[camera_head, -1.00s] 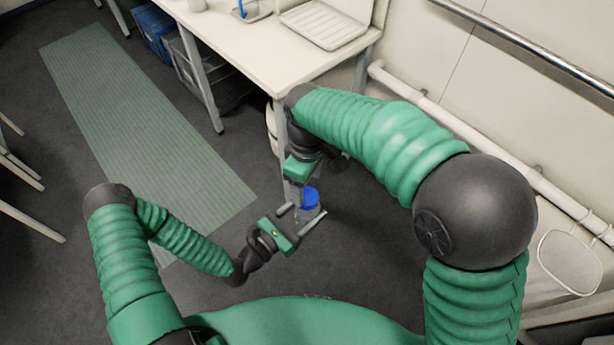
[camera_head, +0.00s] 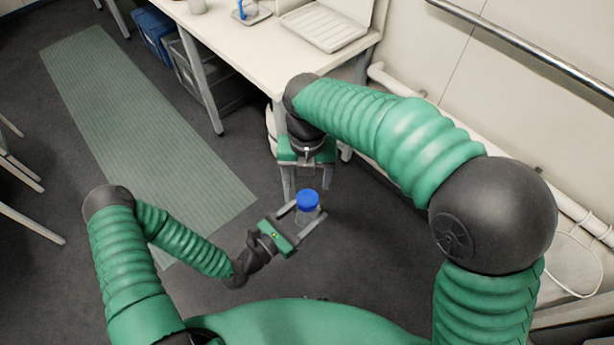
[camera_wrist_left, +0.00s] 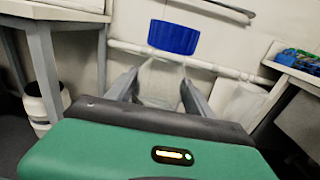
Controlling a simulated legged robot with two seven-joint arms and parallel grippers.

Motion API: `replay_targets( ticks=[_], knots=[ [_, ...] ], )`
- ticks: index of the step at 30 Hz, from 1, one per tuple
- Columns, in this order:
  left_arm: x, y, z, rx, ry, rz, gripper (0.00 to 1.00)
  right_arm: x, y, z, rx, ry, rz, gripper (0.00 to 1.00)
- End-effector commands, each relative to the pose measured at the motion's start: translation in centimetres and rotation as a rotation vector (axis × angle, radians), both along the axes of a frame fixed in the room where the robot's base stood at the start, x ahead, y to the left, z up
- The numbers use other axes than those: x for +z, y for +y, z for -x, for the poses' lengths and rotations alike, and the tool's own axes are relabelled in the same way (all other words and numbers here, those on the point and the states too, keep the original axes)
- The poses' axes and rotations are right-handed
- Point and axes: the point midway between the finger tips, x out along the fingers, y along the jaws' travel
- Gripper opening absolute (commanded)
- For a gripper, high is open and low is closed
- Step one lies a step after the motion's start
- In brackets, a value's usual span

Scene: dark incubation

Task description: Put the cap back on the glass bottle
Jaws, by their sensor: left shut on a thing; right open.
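The glass bottle (camera_head: 305,217) is clear and held upright in front of my body, off the floor. The blue cap (camera_head: 308,200) sits on top of its neck; whether it is screwed down I cannot tell. My left gripper (camera_head: 304,219) is shut on the bottle from the lower left. In the left wrist view the cap (camera_wrist_left: 174,37) shows above the fingertips, with the see-through bottle (camera_wrist_left: 160,82) between the fingers. My right gripper (camera_head: 308,188) is open and empty, just behind the cap, with its fingers pointing down and apart from it.
A white table (camera_head: 255,58) stands behind, with a white ribbed rack (camera_head: 325,27) and a small blue item (camera_head: 240,10) on it. Crates (camera_head: 205,80) sit under it. A green mat (camera_head: 140,120) lies on the floor at left. A pipe and rail run along the right wall.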

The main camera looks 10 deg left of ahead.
Motion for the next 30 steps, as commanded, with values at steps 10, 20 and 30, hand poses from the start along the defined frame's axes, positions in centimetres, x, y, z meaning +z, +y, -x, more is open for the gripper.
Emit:
replay_targets(
  ticks=[10,20,30],
  knots=[
    [0.1,0.0,0.0,0.0,-0.002,0.001,0.0,-2.7,0.0,0.1,-0.002,0.003,0.002,0.65],
    [0.1,0.0,0.0,0.0,-0.002,0.001,0.0,-7.5,0.0,0.0,-0.002,0.001,0.001,0.65],
    [0.1,0.0,0.0,0.0,-0.002,0.001,0.0,-8.0,0.0,0.0,-0.003,-0.001,0.0,0.65]
  ],
)
